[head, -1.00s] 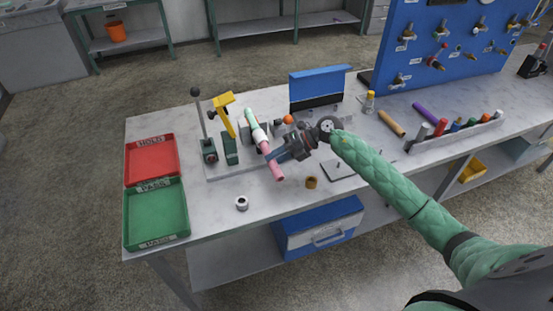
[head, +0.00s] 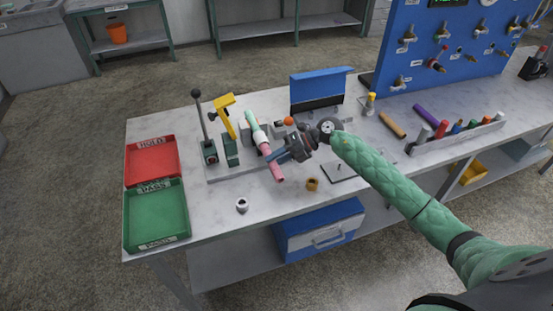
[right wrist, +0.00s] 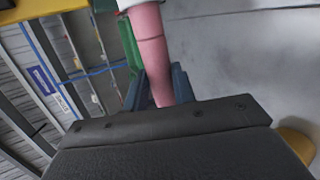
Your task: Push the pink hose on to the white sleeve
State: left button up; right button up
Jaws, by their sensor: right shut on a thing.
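The pink hose (head: 276,170) slants over the bench near the fixture, its lower end pointing toward the bench's front. Its upper end meets the white sleeve (head: 260,137), which follows a mint-green hose (head: 250,119) in the same line. My right gripper (head: 273,156) is shut on the pink hose from the right. In the right wrist view, the pink hose (right wrist: 152,55) rises from between the dark fingers (right wrist: 160,88), and a white edge of the sleeve (right wrist: 124,3) shows at its top. I cannot tell how far hose and sleeve overlap. My left gripper is not in view.
A lever (head: 202,125) and yellow clamp (head: 224,105) stand left of the hose. Red (head: 176,160) and green (head: 184,205) trays lie at the left. A white ring (head: 242,205) and a brass ring (head: 312,184) lie in front.

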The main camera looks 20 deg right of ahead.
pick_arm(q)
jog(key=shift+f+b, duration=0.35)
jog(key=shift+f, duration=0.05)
pick_arm(e)
jog(key=shift+w+r, duration=0.15)
jog(key=shift+w, duration=0.75)
dwell(0.5)
jog(key=o, duration=1.1)
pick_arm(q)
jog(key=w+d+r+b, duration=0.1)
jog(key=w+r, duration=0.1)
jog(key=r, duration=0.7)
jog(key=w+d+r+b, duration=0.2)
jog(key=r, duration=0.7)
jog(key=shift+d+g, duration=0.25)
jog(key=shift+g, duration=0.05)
pick_arm(e)
jog(key=shift+v, duration=3.85)
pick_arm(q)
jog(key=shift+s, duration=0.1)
